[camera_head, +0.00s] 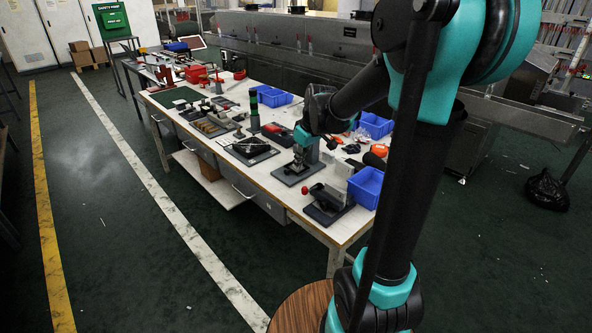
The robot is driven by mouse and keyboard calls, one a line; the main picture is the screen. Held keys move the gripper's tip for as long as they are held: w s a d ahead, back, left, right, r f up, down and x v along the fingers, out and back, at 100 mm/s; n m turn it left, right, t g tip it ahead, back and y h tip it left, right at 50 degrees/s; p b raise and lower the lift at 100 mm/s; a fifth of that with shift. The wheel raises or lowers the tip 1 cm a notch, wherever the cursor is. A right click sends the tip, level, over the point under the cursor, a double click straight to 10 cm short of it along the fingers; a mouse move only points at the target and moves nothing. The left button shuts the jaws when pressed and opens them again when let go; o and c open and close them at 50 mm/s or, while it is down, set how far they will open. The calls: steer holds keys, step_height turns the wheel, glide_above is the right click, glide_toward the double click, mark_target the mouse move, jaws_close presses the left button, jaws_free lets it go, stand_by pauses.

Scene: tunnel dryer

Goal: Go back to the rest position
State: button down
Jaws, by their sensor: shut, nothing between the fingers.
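My arm, black and teal, rises at the right of the head view and bends left over the white workbench (278,186). My gripper (299,157) is small in the picture, at the arm's end above the bench. It appears to be in front of or just above a small grey fixture on a dark base (298,175). The gripper is shut and empty. Whether its tips touch the fixture cannot be told.
Blue bins (366,186) stand at the bench's right side, with another blue bin (273,97) further back. A dark green cylinder (254,112) stands mid-bench. A grey machine (300,45) runs behind. A black bag (546,190) lies at right. The left floor is clear.

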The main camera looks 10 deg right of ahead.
steer(key=shift+s+d+r, duration=0.1)
steer(key=shift+r, duration=0.3)
steer(key=s+d+f+m, duration=0.2)
steer(key=s+f, duration=0.1)
steer(key=s, duration=0.4)
steer(key=s+d+f+m+h, duration=0.1)
steer(key=s+d+f+m, duration=0.2)
steer(key=s, duration=0.4)
steer(key=s+d+f+m+t+h, duration=0.1)
steer(key=s+d+f+m, duration=0.1)
steer(key=s+f, duration=0.2)
steer(key=s, duration=0.3)
steer(key=shift+d+f+m, duration=0.15)
steer(key=shift+f+m, duration=0.15)
